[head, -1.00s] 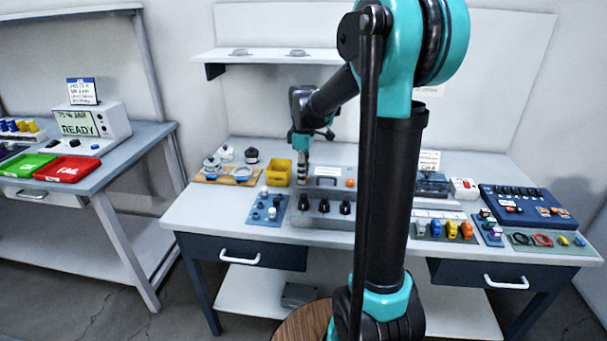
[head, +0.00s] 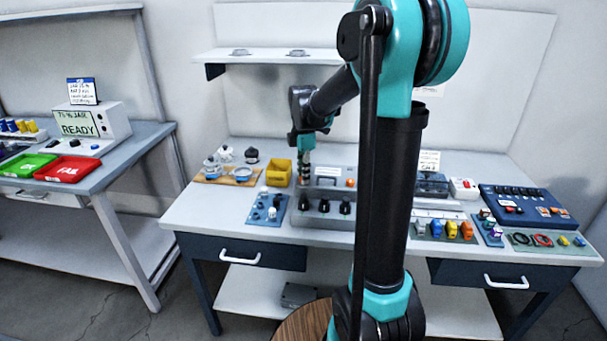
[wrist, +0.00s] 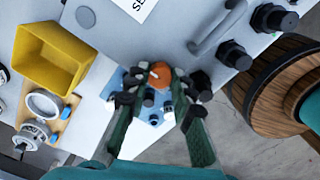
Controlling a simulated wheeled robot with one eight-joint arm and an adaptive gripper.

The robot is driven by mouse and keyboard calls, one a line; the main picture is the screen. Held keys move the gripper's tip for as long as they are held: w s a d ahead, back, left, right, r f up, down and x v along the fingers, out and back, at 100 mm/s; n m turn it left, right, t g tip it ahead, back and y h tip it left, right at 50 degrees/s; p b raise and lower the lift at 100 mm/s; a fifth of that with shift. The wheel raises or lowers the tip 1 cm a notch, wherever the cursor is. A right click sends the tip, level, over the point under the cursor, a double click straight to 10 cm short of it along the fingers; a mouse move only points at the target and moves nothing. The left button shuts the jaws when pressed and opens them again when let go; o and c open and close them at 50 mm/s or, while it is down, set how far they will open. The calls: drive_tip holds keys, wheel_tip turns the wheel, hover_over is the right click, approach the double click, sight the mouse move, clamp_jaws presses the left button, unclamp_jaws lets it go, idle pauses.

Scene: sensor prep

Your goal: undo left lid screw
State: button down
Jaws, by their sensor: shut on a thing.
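My gripper (wrist: 157,98) is shut on an orange-red lid screw (wrist: 159,76) with a small white mark on its top. Its two dark fingers stand on either side of the screw. In the head view my gripper (head: 304,175) points down at the left end of the grey box (head: 327,190), and its fingers hide the screw there. I cannot tell whether the screw is seated or lifted. The box also shows in the wrist view, with a bar handle (wrist: 215,30). A second orange screw (head: 350,183) sits at the right of the lid.
Black knobs (wrist: 235,55) line the box's front. A yellow bin (head: 279,173) stands close on the left, beside a wooden board (head: 215,179) with fittings. A blue tray (head: 264,211) with small parts lies in front. Some pale bench top between these is clear.

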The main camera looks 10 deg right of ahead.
idle(0.3)
drive_tip(key=c, duration=1.3)
unclamp_jaws()
wheel_tip(320, 180, up, 12)
